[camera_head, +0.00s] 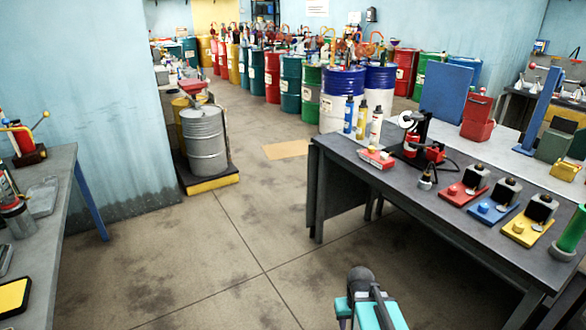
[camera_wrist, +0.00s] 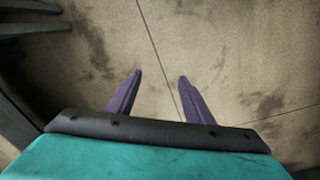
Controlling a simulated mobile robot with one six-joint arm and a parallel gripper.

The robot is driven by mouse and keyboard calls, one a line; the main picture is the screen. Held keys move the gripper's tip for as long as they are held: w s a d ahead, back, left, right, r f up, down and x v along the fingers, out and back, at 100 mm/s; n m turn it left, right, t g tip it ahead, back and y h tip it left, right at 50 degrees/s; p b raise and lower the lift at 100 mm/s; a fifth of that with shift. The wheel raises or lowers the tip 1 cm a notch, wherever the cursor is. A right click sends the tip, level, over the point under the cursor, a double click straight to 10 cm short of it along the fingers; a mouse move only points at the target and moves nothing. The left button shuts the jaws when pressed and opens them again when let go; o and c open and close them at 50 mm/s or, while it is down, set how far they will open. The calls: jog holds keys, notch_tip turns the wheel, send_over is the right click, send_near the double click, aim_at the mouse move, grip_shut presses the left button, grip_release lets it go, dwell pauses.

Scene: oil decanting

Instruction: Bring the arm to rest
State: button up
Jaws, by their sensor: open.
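My gripper (camera_wrist: 160,80) shows in the wrist view with its two purple fingers spread apart. Nothing is between them; only the stained concrete floor (camera_wrist: 220,40) lies beyond. In the head view, part of my teal and dark arm shows at the bottom edge, right of centre, over the open floor. It is left of the grey workbench and apart from it. The fingers cannot be made out in the head view.
The grey workbench (camera_head: 335,150) on the right bears bottles, a red device and several coloured blocks. Another bench (camera_head: 58,165) stands at the left edge. A grey drum (camera_head: 205,140) stands on a yellow-edged platform (camera_head: 212,183). Many drums line the back. The middle floor is clear.

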jog(key=s+a+f+g, duration=0.1)
jog(key=s+f+g, duration=0.2)
jog(key=s+f, duration=0.6)
jog(key=s+a+f+g, duration=0.1)
jog(key=s+f+g, duration=0.2)
jog(key=s+f, duration=0.6)
jog(key=s, duration=0.9)
jog(key=shift+a+f+y, duration=0.2)
jog(key=shift+a+y, duration=0.1)
jog(key=shift+c, duration=0.4)
jog(key=c, duration=0.3)
